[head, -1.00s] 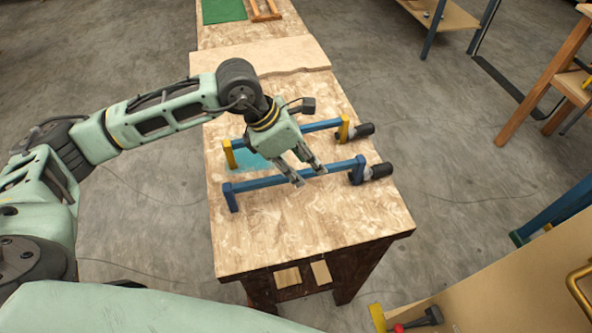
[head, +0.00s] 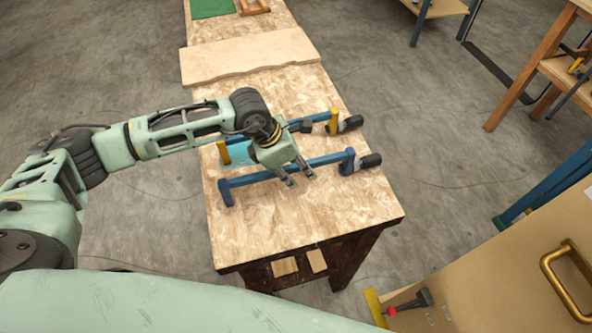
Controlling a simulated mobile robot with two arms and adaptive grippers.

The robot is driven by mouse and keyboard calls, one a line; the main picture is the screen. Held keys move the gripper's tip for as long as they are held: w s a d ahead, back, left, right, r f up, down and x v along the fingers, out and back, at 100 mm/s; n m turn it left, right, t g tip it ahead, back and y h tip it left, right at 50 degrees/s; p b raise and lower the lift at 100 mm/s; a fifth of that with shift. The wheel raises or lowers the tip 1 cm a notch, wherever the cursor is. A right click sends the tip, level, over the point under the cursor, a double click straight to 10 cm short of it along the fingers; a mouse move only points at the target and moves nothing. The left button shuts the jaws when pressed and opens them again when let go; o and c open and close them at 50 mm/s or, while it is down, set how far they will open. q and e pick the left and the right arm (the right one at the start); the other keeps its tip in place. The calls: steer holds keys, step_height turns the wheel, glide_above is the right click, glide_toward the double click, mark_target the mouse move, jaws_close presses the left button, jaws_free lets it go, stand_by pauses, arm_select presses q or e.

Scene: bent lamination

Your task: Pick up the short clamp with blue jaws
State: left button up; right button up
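The clamp with blue jaws (head: 237,181) lies on the workbench (head: 300,228), its blue bar running left to right and its black handle (head: 370,161) at the right end. My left gripper (head: 301,181) is over the middle of this bar, pointing down and toward the front. Its two fingers are apart with a gap between them, and they cross in front of the bar in the view. I cannot tell whether they touch it. A similar clamp with yellow jaws (head: 333,122) lies just behind, partly hidden by my gripper. My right gripper is not in view.
A light wooden board (head: 250,55) and a green sheet (head: 211,8) lie farther back on the bench. A cyan patch (head: 241,153) shows beside the clamps. The bench front is clear. A panel with a brass handle (head: 568,275) stands at lower right.

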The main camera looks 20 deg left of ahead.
arm_select(q)
jaws_close()
steer(key=shift+r, duration=0.1)
steer(key=shift+r, duration=0.1)
